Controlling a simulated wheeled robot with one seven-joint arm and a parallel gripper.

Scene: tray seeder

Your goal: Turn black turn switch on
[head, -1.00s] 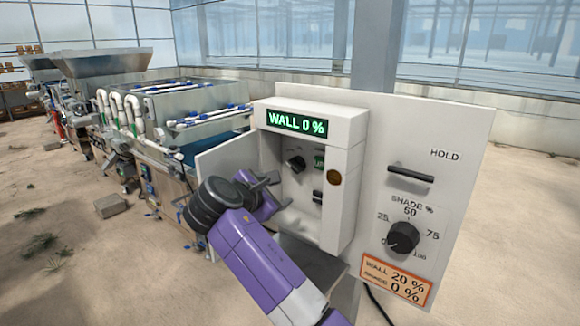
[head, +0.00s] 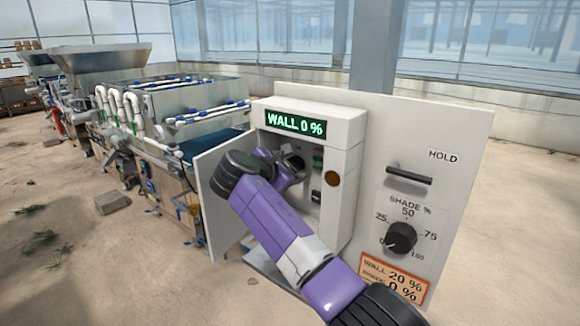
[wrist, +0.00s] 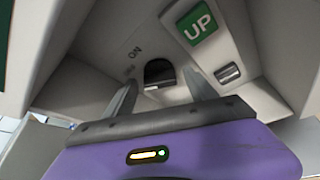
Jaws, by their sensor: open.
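The black turn switch (wrist: 160,74) is set in the grey back panel of an open control box. In the wrist view it lies between and just beyond my two finger tips, with an ON mark beside it. A second mark beside it is too blurred to read. My gripper (wrist: 161,88) is open, one finger on each side of the switch; I cannot tell whether they touch it. In the head view my gripper (head: 290,170) reaches inside the box and partly hides the switch (head: 297,161).
A green UP button (wrist: 199,26) and a small dark knob (wrist: 228,73) sit close by. The box's display (head: 296,123) reads WALL 0 %. Its open door (head: 208,190) stands left of my arm. A SHADE dial (head: 400,237) and black handle (head: 409,174) are at right.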

